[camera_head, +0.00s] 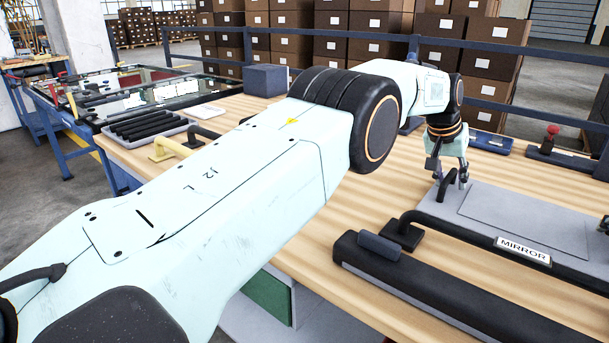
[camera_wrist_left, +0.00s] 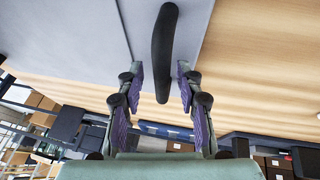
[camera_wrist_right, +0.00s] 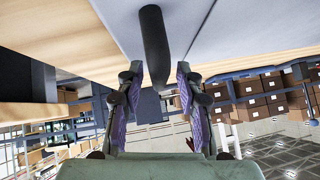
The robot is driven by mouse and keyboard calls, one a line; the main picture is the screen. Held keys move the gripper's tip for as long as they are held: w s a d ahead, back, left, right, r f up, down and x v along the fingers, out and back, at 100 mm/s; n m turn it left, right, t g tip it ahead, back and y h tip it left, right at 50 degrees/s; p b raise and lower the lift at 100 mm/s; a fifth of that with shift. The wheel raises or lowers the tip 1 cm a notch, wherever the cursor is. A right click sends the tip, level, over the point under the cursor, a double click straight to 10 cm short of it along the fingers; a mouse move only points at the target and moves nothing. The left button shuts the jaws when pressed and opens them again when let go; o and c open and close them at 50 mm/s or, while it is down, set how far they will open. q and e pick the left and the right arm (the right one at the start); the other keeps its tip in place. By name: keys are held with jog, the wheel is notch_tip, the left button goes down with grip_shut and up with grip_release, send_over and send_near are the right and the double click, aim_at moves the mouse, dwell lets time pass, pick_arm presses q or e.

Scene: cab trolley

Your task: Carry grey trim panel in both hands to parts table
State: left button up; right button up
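The grey trim panel (camera_head: 530,220) lies flat on the wooden table at the right of the head view, running out of the picture. It also shows in the left wrist view (camera_wrist_left: 65,35) and the right wrist view (camera_wrist_right: 230,30). My left gripper (camera_head: 452,180) points down at the panel's left end. In its wrist view its open fingers (camera_wrist_left: 160,80) stand either side of a black handle (camera_wrist_left: 164,50), with gaps.
A black bar labelled MIRROR (camera_head: 470,237) and a thick black beam (camera_head: 440,295) lie in front of the panel. A blue case (camera_head: 490,142) and a red-knobbed device (camera_head: 560,155) lie behind it. A tray of black rods (camera_head: 150,130) and a blue trolley (camera_head: 65,105) stand left.

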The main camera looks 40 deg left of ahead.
pick_arm(q)
jog(key=shift+a+r, duration=0.1)
dwell(0.3)
jog(key=v, duration=1.1)
jog(key=shift+s+r, duration=0.15)
jog(key=shift+r, duration=0.2)
pick_arm(e)
jog(key=v, duration=1.2)
